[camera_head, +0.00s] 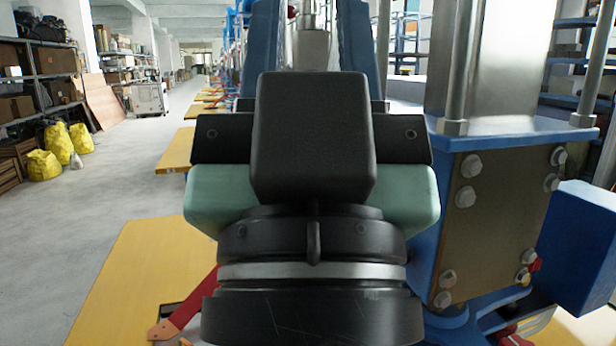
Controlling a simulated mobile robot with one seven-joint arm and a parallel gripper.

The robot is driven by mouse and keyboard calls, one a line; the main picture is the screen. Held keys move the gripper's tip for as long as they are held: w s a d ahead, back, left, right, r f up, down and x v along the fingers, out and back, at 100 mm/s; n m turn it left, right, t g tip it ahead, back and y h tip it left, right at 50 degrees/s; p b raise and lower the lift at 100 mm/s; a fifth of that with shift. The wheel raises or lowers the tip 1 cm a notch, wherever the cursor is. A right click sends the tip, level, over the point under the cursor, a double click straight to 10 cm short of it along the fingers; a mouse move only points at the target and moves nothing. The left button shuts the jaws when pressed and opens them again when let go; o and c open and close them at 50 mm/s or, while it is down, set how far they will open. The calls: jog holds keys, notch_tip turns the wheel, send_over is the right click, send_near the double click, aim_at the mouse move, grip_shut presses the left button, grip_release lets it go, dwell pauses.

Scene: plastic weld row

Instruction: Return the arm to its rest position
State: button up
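My gripper (312,140) fills the middle of the head view, seen from behind. It has a black block on top, a wide dark bar, pale green sides and a round black wrist with a light ring below. Its fingers are hidden behind its own body, so I cannot tell whether it is open or shut or holds anything. The rest of my arm is out of view below the frame.
A blue machine (495,215) with a bolted plate and metal columns stands close on the right. The grey aisle (90,210) is open; shelves (45,75) and yellow bags (58,148) line the far left.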

notch_tip(320, 180, up, 19)
jog(key=p, duration=1.6)
jog(key=shift+w+a, duration=0.15)
